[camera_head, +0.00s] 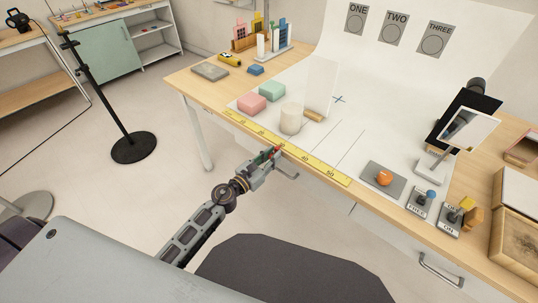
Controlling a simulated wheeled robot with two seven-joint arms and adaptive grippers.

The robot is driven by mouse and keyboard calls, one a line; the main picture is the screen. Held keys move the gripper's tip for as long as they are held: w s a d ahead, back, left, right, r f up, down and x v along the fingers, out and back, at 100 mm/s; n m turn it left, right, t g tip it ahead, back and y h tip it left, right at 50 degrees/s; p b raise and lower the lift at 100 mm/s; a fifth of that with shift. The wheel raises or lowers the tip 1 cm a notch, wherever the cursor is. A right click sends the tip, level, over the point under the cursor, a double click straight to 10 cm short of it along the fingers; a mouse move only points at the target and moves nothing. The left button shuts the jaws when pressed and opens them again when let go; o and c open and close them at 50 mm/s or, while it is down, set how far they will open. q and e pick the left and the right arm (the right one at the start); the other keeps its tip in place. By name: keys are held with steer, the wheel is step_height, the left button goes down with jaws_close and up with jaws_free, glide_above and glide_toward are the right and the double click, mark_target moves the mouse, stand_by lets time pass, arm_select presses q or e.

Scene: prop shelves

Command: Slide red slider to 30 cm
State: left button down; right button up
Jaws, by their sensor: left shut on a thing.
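The yellow ruler (318,166) lies along the front edge of the table, with numbers rising to the right; 40 and 50 can be read. The small red slider (277,149) is at the ruler's front edge, left of the 40 mark. My left gripper (274,153) reaches in from the lower left and is shut on the red slider. The gripper hides part of the slider, and the exact mark beside it is too small to tell. My right gripper is not in view.
A white cup (291,118) and an upright white panel (320,86) stand behind the ruler. Pink (254,104) and green (272,90) blocks are at the left. An orange ball (384,177) sits on a grey plate to the right. A drawer handle (441,270) sticks out below the tabletop.

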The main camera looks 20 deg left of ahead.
arm_select(q)
steer(key=c, duration=1.3)
jaws_free()
steer(key=shift+s, duration=0.1)
steer(key=shift+v, duration=5.85)
steer(key=shift+a, duration=0.1)
steer(key=shift+f, duration=0.1)
